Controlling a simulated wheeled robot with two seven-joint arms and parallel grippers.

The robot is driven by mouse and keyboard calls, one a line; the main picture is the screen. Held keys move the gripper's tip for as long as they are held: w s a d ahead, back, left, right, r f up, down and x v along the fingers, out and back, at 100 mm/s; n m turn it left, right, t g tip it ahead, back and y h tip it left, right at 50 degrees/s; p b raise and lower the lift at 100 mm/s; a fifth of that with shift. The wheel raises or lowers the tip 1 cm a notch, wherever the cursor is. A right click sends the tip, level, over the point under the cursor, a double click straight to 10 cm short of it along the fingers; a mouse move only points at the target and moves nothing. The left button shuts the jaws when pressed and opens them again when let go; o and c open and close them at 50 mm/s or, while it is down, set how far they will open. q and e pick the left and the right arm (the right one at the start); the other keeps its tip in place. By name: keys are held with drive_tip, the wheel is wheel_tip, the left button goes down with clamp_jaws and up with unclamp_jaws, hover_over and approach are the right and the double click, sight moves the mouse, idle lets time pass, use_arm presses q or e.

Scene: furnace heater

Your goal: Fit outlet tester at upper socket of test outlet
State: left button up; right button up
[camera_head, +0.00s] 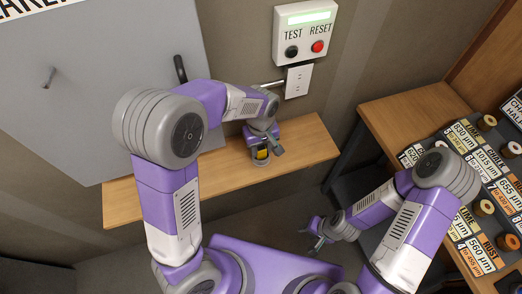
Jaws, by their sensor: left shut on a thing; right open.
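The test outlet (298,82) is a white plate with two sockets, one above the other, on the wall under a white box (304,32). My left gripper (264,158) is shut on a small yellow and dark thing (262,154), which looks like the outlet tester. It is just above or at the wooden shelf (312,140), below and to the left of the outlet; whether the tester touches the shelf I cannot tell. The gripper hides part of the tester. My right gripper (316,236) is open and empty, low in front of the shelf.
The white box has a black TEST button (292,52) and a red RESET button (318,46). A grey panel (90,80) with handles stands at the left. The shelf's right end is clear.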

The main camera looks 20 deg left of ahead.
sight(261, 147)
use_arm(q)
drive_tip(key=shift+r+p, duration=1.2)
drive_tip(key=shift+r, duration=3.8)
